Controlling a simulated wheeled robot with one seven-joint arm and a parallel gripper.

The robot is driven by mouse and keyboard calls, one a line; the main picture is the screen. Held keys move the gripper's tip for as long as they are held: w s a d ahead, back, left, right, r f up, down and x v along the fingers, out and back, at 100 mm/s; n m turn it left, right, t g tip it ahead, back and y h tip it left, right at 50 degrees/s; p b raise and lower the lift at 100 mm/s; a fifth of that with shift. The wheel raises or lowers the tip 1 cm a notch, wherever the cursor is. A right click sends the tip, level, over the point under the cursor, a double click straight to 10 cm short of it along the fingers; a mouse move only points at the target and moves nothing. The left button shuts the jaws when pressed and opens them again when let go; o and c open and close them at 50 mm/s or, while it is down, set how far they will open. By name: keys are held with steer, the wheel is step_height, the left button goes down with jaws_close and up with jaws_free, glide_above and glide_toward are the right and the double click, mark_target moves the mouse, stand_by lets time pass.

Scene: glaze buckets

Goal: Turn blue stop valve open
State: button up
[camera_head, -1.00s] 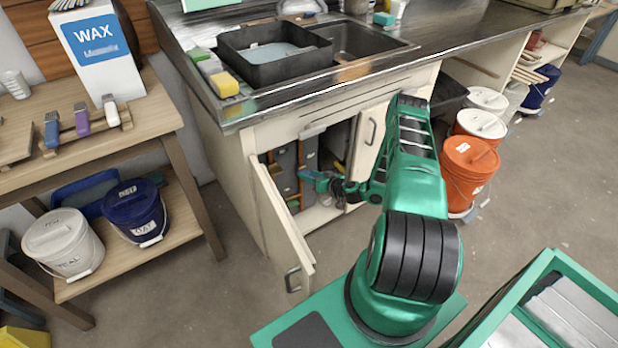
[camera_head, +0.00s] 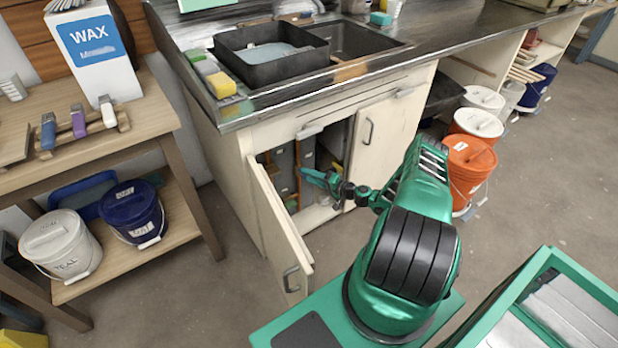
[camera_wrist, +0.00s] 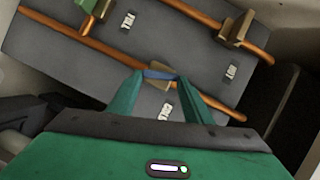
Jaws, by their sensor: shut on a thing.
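The blue stop valve (camera_wrist: 160,74) shows in the wrist view as a small blue handle beside a brass body, on a copper pipe against a grey panel (camera_wrist: 150,45). My gripper (camera_wrist: 160,77) is shut on the blue handle, one green finger on each side. The handle lies roughly across the picture, while the pipe slopes down to the right. In the head view my gripper (camera_head: 303,172) reaches into the open cabinet under the sink, and the blue valve cannot be made out there.
The left cabinet door (camera_head: 280,235) stands open beside my arm, and the right door (camera_head: 385,140) is closed. The wrist view shows a green valve (camera_wrist: 95,10), another brass fitting (camera_wrist: 236,28) and copper pipes nearby. Buckets, including an orange one (camera_head: 468,170), stand right of the cabinet.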

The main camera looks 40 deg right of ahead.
steer(key=shift+s+d+f+m+t, duration=0.15)
steer(key=shift+f+m+t, duration=0.15)
steer(key=shift+m, duration=0.5)
steer(key=shift+d+f+m+t, duration=0.2)
steer(key=shift+m+t, duration=0.1)
steer(key=shift+m, duration=0.5)
steer(key=shift+y, duration=0.3)
steer(key=o, duration=1.1)
steer(key=shift+a, duration=0.1)
steer(key=shift+c, duration=0.2)
steer(key=shift+r, duration=0.1)
steer(key=v, duration=1)
steer(key=shift+s, duration=0.25)
